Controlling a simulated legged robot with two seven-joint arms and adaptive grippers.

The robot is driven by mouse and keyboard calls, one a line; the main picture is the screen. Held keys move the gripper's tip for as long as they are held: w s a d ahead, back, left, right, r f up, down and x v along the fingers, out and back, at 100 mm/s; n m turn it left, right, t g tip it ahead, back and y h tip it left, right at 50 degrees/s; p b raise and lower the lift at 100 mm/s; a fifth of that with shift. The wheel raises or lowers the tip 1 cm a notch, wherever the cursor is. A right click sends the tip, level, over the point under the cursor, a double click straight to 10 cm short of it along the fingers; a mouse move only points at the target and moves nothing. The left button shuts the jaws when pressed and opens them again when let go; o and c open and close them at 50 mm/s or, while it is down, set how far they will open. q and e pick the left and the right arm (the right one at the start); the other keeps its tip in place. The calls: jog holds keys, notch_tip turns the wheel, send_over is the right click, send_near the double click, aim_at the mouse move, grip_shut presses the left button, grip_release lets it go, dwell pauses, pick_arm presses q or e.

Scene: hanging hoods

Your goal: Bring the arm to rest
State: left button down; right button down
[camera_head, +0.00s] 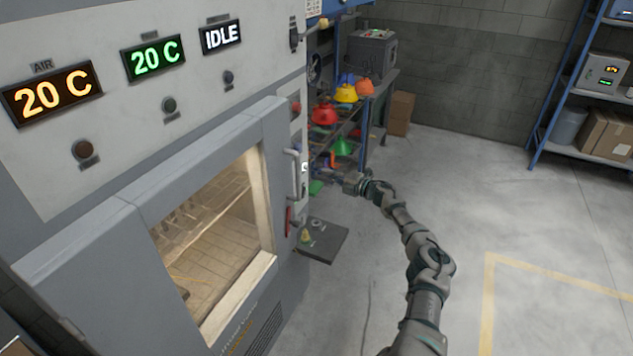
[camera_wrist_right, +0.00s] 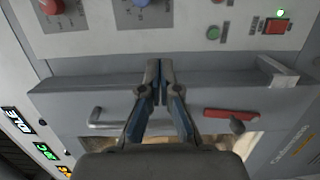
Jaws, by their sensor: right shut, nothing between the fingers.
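My right arm reaches up from the lower right in the head view. Its gripper (camera_head: 325,175) is in front of the side of the large grey oven (camera_head: 120,225), near the vertical door handle (camera_head: 293,172). In the right wrist view the two fingers (camera_wrist_right: 159,82) are together with nothing between them. They point toward a grey panel with a silver handle (camera_wrist_right: 97,122) on the left and a red lever (camera_wrist_right: 228,114) on the right. I cannot tell how far the fingertips are from that panel. My left gripper is in neither view.
A small dark shelf (camera_head: 325,240) juts out below the gripper. A rack with colored hoods (camera_head: 324,114) stands behind it. Cardboard boxes (camera_head: 400,112) and blue shelving (camera_head: 560,105) are farther back. The floor right of my arm is clear, with a yellow line (camera_head: 550,272).

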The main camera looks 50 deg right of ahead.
jog(key=a+f+m+g+h, duration=0.1)
jog(key=a+f+m, duration=0.2)
jog(key=f, duration=1.1)
jog(key=a+f+m+g+h, duration=0.2)
jog(key=a+f+m, duration=0.1)
jog(key=f, duration=1)
jog(key=s+a+f+m+g, duration=0.15)
jog(key=s+a+f, duration=0.25)
jog(key=f, duration=0.4)
jog(key=s+a+f+m+g, duration=0.1)
jog(key=s+a+f+m, duration=0.15)
jog(key=a+f, duration=0.4)
jog(key=s+a+f+m+g, duration=0.1)
jog(key=s+a+f+g, duration=0.2)
jog(key=f, duration=0.6)
jog(key=s+a+f+m+g, duration=0.3)
jog(key=s+a+f+g, duration=0.1)
jog(key=s+a+f, duration=1.3)
jog(key=s+a+f+m+g+y, duration=0.1)
jog(key=s+a+f+g, duration=0.1)
jog(key=s+a, duration=0.6)
jog(key=s+a+f+m+g+y, duration=0.1)
jog(key=s+a+f+g, duration=0.1)
jog(key=s+a, duration=0.7)
jog(key=shift+s+a+f, duration=0.2)
jog(key=shift+s, duration=0.8)
